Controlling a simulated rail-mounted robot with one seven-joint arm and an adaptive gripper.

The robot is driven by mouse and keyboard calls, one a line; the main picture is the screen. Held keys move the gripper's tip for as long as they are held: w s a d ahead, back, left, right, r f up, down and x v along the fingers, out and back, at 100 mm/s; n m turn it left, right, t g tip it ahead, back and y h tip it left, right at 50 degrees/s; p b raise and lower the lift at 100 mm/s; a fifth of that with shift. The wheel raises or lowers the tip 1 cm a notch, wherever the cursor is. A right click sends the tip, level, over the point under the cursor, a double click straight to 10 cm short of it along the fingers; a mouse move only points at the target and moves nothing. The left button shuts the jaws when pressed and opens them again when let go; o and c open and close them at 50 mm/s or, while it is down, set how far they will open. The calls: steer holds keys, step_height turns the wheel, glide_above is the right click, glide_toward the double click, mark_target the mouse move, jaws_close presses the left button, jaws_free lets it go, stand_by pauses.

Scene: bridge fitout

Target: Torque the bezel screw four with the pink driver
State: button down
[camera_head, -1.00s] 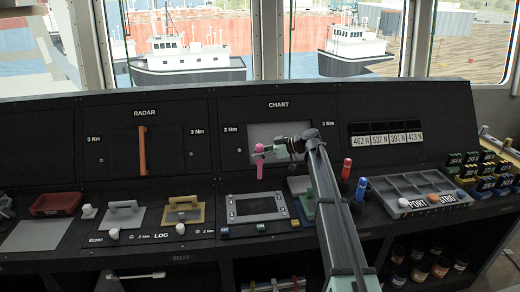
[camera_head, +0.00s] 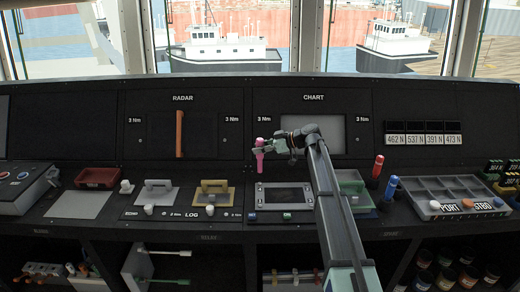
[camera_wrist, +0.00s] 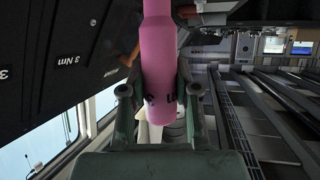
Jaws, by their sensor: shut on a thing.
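The pink driver (camera_head: 260,154) is upright in my gripper (camera_head: 277,147), raised above the console desk. In the wrist view the pink driver (camera_wrist: 158,55) stands between the fingers of my gripper (camera_wrist: 160,95), which are shut on it. A grey bezel (camera_head: 262,204) around a dark screen lies on the desk below and slightly right of the driver in the head view. Small spots show at its corners, but which is screw four cannot be told. The driver's tip is clear of the bezel.
Red (camera_head: 378,166) and blue (camera_head: 390,188) drivers stand right of my arm. A grey compartment tray (camera_head: 422,207) lies farther right. Yellow (camera_head: 214,194) and grey (camera_head: 156,193) handled plates lie left of the bezel. The upright CHART panel (camera_head: 352,138) is behind my gripper.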

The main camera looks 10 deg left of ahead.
steer(key=shift+f+b, duration=0.15)
steer(key=shift+b, duration=0.25)
steer(key=shift+f+b, duration=0.2)
steer(key=shift+b, duration=0.2)
step_height(320, 180, down, 6)
steer(key=b, duration=0.5)
steer(key=shift+r+b, duration=0.1)
steer(key=shift+b, duration=0.5)
steer(key=shift+f+b, duration=0.45)
steer(key=shift+b, duration=0.55)
stand_by(2.0)
steer(key=shift+r+b, duration=0.15)
steer(key=shift+b, duration=0.55)
stand_by(1.3)
steer(key=shift+r, duration=0.15)
